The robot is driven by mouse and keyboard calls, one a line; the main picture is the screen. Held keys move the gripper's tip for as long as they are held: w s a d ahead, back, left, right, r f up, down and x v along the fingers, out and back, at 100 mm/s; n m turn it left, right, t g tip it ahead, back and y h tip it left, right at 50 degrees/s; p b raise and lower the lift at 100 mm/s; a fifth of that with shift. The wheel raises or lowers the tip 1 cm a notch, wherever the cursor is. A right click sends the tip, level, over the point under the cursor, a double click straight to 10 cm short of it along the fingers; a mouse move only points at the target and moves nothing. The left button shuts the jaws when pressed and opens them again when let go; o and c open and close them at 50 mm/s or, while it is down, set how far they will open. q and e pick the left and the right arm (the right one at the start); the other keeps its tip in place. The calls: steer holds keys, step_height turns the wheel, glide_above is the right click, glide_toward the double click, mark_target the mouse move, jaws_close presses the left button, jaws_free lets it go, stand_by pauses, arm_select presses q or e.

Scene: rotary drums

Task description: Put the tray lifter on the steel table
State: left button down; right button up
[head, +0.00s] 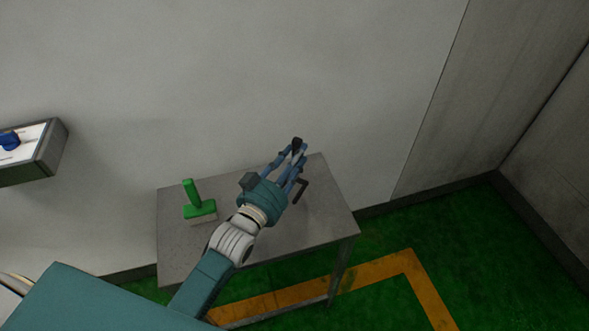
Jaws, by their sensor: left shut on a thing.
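My left gripper (296,153) reaches in over the far right part of the steel table (178,255). It is shut on a dark object, probably the tray lifter (297,142), whose dark end shows at the fingertips. A dark angled piece (304,187) shows beside the fingers, over the tabletop; I cannot tell if it belongs to the held thing. The fingers hide much of the held thing, and I cannot tell whether it touches the table. My right gripper is not in view.
A green-handled tool (197,206) stands on the table's left half. A control box (40,150) with a blue knob is on the wall at left. The wall rises behind the table. The green floor has a yellow line (380,267).

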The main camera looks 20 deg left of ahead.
arm_select(q)
step_height(320, 180, down, 4)
steer(key=shift+f, duration=0.1)
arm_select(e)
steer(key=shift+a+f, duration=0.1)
arm_select(q)
steer(key=shift+f, duration=0.15)
steer(key=c, duration=1.3)
jaws_free()
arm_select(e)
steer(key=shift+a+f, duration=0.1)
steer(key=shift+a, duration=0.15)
